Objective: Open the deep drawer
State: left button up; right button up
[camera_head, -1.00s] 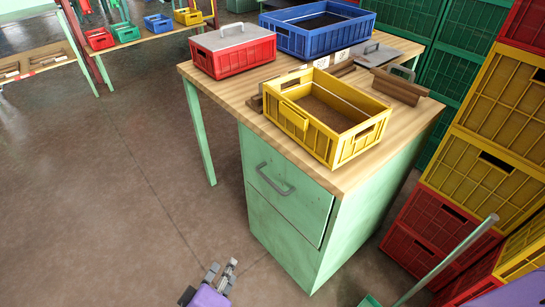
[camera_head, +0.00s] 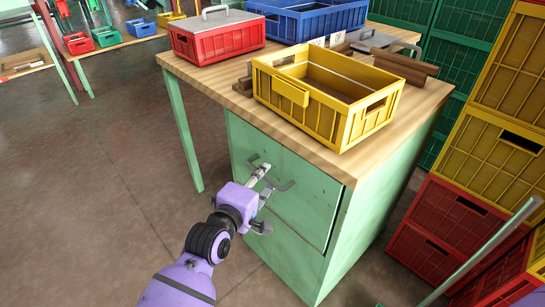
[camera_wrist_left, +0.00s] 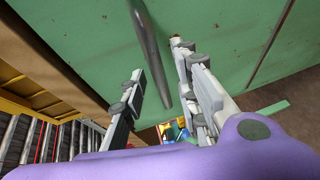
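The drawer front (camera_head: 310,205) is a green panel in the pedestal under the wooden-topped bench. It sits nearly flush, with a dark gap along its right edge. Its grey bar handle (camera_head: 285,186) is partly hidden by my left gripper (camera_head: 265,180), which is at the handle. In the left wrist view the two fingers (camera_wrist_left: 163,92) are spread, and the handle bar (camera_wrist_left: 150,45) runs between them with space on both sides. A second green panel (camera_head: 265,248) lies below the drawer front. My right gripper is out of view.
On the bench top (camera_head: 215,90) stand a yellow crate (camera_head: 355,120), a lidded red crate (camera_head: 215,42) and a blue crate (camera_head: 300,25). Stacked yellow and red crates (camera_head: 440,215) stand right of the bench. The floor (camera_head: 110,180) left of the bench is clear.

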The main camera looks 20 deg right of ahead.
pick_arm(q)
jog(key=shift+w+d+f, duration=0.1)
jog(key=shift+w+d, duration=0.3)
jog(key=shift+d, duration=0.05)
grip_shut()
